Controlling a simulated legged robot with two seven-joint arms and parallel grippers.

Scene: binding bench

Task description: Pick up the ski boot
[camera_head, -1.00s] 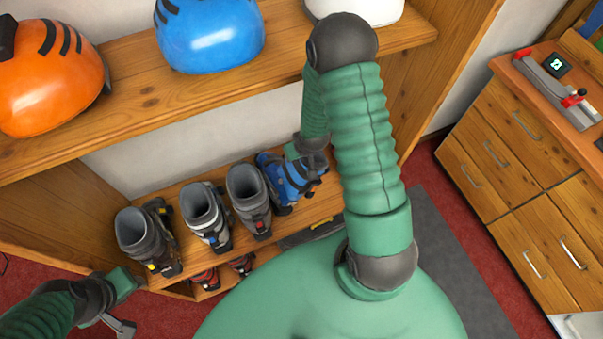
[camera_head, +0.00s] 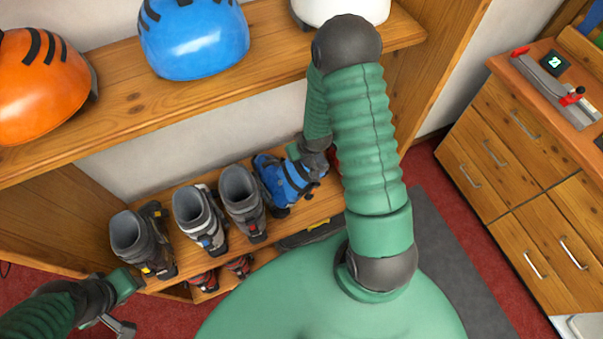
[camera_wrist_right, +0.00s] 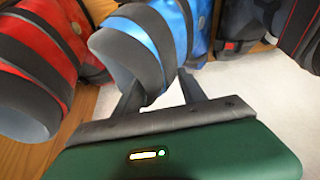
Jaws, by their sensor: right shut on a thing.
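The blue ski boot (camera_head: 283,181) leans at the right end of the boot row on the low shelf. In the right wrist view the blue boot (camera_wrist_right: 152,45) sits between the two dark fingers of my right gripper (camera_wrist_right: 162,92), which is shut on its upper part. In the head view my right gripper (camera_head: 313,160) is at the boot's upper right, partly behind my own arm. I cannot tell whether the boot's sole touches the shelf. My left gripper (camera_head: 112,318) hangs at the lower left, away from the boots; its jaw opening is unclear.
Several grey ski boots (camera_head: 243,203) stand left of the blue one. A red boot (camera_wrist_right: 45,50) is close beside it in the wrist view. Red-black boots (camera_head: 238,266) sit lower down. Helmets (camera_head: 193,38) fill the shelf above. Drawers (camera_head: 520,170) stand at the right.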

